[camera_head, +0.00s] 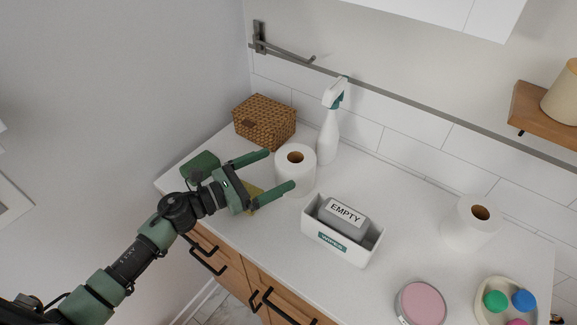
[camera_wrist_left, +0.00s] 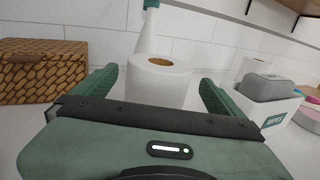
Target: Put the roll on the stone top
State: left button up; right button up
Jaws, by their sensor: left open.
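A white paper roll (camera_head: 296,179) stands upright on the white stone top (camera_head: 260,270), near the spray bottle. My left gripper (camera_head: 281,170) is open, its two green fingers pointing at this roll from the left. In the left wrist view the roll (camera_wrist_left: 158,85) shows between the fingers (camera_wrist_left: 160,92); I cannot tell how far it sits between the tips. A second white roll (camera_head: 468,228) stands upright on the right part of the top. My right gripper is out of view.
A wicker basket (camera_head: 265,122) and spray bottle (camera_head: 328,135) stand behind. A white bin (camera_head: 335,246) holds a grey block labelled EMPTY (camera_head: 343,215). A pink-lidded tin (camera_head: 421,303) and a tray (camera_head: 505,285) of coloured pieces lie at front right. A yellow item (camera_head: 256,193) is partly hidden by my gripper.

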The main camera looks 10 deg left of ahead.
pick_arm(q)
jog(key=b+v, duration=0.1)
jog(key=v, duration=0.3)
jog(key=shift+s+a+f, duration=0.1)
jog(key=shift+s+a, duration=0.35)
